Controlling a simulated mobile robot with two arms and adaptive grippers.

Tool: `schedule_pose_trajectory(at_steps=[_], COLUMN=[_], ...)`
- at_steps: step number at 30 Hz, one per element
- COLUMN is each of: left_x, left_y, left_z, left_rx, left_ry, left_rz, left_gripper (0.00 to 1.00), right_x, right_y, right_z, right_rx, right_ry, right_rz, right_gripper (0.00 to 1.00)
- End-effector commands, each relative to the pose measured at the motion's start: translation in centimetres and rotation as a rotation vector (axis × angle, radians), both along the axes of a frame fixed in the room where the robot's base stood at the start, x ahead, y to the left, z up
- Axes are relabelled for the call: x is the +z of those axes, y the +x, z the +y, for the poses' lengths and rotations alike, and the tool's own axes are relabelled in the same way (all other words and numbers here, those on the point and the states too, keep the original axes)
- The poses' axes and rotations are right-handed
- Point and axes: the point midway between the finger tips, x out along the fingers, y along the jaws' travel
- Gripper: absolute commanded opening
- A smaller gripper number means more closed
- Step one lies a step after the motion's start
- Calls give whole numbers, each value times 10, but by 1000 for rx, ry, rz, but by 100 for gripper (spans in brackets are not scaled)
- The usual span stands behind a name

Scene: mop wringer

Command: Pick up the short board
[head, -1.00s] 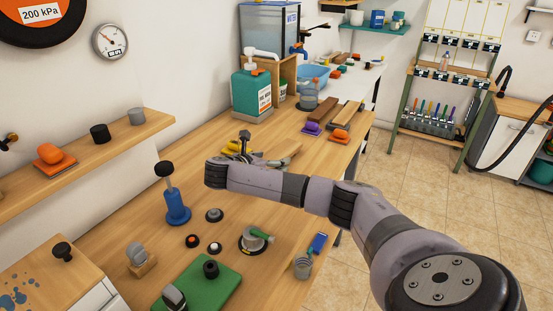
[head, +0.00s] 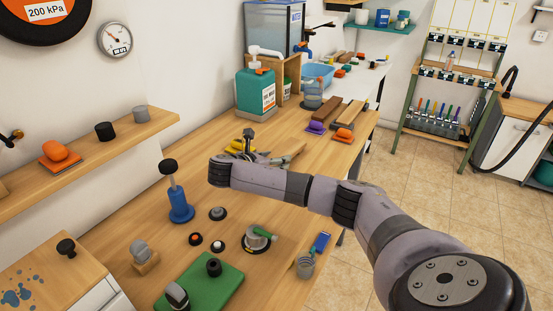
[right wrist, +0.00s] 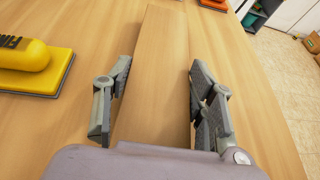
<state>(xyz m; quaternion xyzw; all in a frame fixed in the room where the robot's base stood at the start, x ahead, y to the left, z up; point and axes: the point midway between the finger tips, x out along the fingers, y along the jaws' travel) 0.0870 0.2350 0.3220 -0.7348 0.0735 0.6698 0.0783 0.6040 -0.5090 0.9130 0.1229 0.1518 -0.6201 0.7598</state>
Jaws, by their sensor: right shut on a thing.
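The short board, a plain light wooden plank (head: 290,153), shows in the head view just beyond my right wrist, partly hidden by the arm. In the right wrist view the board (right wrist: 160,50) runs lengthwise up the middle. My right gripper (right wrist: 160,78) has one finger along each long side of it and is shut on it. In the head view only part of the right gripper (head: 248,142) shows above the wrist. I cannot tell whether the board is clear of the bench. My left gripper is not in view.
A yellow-handled pad (right wrist: 30,60) lies left of the board. A green jug (head: 256,92) stands at the back. A blue suction tool (head: 179,205) stands nearer.

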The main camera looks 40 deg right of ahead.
Motion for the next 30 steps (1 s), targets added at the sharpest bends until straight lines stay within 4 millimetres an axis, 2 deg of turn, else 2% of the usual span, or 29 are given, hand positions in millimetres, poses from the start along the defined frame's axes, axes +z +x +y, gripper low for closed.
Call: schedule_pose_trajectory(at_steps=[5, 8, 21, 30], left_x=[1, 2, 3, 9], left_y=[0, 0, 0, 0], left_z=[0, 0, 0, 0], left_rx=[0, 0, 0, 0], left_ry=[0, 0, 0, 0], left_rz=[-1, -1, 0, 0], left_gripper=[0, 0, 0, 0], right_x=[14, 30, 137, 188], right_y=[1, 1, 1, 1], right_z=[0, 0, 0, 0], right_rx=[-2, 0, -1, -1], right_ry=[0, 0, 0, 0], right_rz=[-4, -6, -8, -4], right_gripper=[20, 20, 20, 20])
